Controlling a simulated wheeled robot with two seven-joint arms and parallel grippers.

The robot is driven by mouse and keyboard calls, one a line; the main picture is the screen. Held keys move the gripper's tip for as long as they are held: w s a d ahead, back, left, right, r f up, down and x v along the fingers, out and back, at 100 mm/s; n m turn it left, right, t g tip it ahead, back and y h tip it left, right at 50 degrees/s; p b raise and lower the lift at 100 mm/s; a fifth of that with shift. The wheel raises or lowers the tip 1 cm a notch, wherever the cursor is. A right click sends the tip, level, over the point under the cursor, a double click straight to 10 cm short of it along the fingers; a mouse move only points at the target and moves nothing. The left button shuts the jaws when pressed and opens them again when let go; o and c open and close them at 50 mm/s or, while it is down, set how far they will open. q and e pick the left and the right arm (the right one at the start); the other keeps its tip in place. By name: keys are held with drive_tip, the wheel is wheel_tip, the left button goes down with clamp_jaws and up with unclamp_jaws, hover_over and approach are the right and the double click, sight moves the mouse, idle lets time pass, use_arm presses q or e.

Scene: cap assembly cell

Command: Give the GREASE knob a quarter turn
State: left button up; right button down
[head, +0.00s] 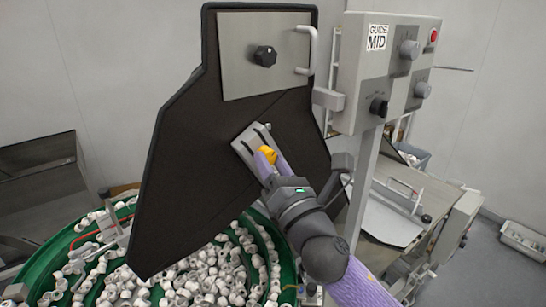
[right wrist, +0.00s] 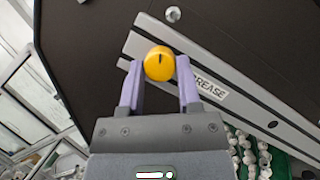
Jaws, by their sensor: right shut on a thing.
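The yellow GREASE knob (right wrist: 158,64) has a dark pointer line on its face and sits on a grey slotted plate with a GREASE label (right wrist: 212,89). In the head view the knob (head: 267,153) shows on the grey plate (head: 247,150), fixed to a large black panel. My right gripper (right wrist: 159,72) is shut on the knob, one purple finger on each side of it. In the head view my right gripper (head: 268,160) reaches up to the knob from the lower right and hides part of the plate. My left gripper is not in view.
The black panel (head: 190,150) carries a metal door with a black knob (head: 265,56) and a handle (head: 308,50). A grey control box (head: 385,70) stands at right with several knobs and a red button. Below, a green bowl (head: 60,245) holds many white caps.

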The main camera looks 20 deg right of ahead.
drive_tip(key=m+h+p, duration=0.1)
drive_tip(key=m, duration=0.1)
drive_tip(key=m+h+p, duration=0.1)
drive_tip(key=m, duration=0.1)
drive_tip(key=m+h+p, duration=0.1)
drive_tip(key=m+p, duration=0.1)
drive_tip(key=m, duration=0.1)
drive_tip(key=shift+a+r+g, duration=0.15)
drive_tip(key=shift+r+g, duration=0.15)
drive_tip(key=shift+g, duration=0.1)
drive_tip(key=m+g+h+p, duration=0.1)
drive_tip(key=m+p, duration=0.2)
drive_tip(key=m, duration=0.1)
drive_tip(key=shift+s+m+g+p, duration=0.1)
drive_tip(key=shift+m+g+p, duration=0.3)
drive_tip(key=shift+m+p, duration=0.4)
drive_tip(key=shift+m, duration=0.3)
drive_tip(key=shift+c, duration=1.4)
unclamp_jaws()
